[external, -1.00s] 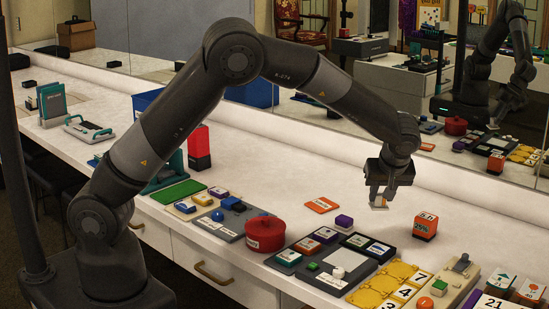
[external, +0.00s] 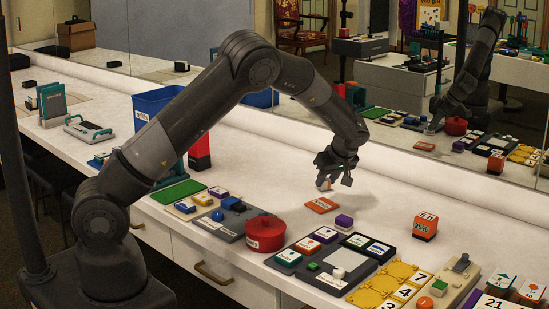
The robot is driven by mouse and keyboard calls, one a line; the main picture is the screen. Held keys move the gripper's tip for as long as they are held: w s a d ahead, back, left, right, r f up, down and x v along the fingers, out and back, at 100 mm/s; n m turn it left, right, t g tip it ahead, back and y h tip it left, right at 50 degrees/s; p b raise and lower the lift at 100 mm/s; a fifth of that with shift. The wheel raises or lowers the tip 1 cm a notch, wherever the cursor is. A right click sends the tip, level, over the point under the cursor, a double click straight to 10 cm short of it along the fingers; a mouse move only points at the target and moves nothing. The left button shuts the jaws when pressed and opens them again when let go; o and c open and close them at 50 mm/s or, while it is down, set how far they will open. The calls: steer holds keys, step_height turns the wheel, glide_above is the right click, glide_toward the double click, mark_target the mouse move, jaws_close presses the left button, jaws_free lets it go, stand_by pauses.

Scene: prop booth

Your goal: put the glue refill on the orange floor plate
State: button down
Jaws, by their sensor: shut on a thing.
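My gripper (external: 328,182) is shut on a small pale item with a hint of orange, the glue refill (external: 322,185), mostly hidden by the fingers. The orange floor plate (external: 321,205) is a flat orange tile with a label, lying on the white counter. The gripper and the refill are just above and behind the plate in this view. I cannot tell whether the refill is touching the plate.
A purple block (external: 343,222) sits just right of the plate. A red lidded pot (external: 265,233) stands to the front left, and an orange cube (external: 425,226) to the right. Trays of coloured pieces line the front edge. The counter (external: 385,200) between plate and cube is clear.

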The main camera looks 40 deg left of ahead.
mark_target(328, 187)
steer(key=shift+w+a+f, duration=0.4)
steer(key=shift+a, duration=0.15)
steer(key=shift+f, duration=2)
steer(key=shift+f, duration=0.1)
steer(key=c, duration=1.1)
jaws_free()
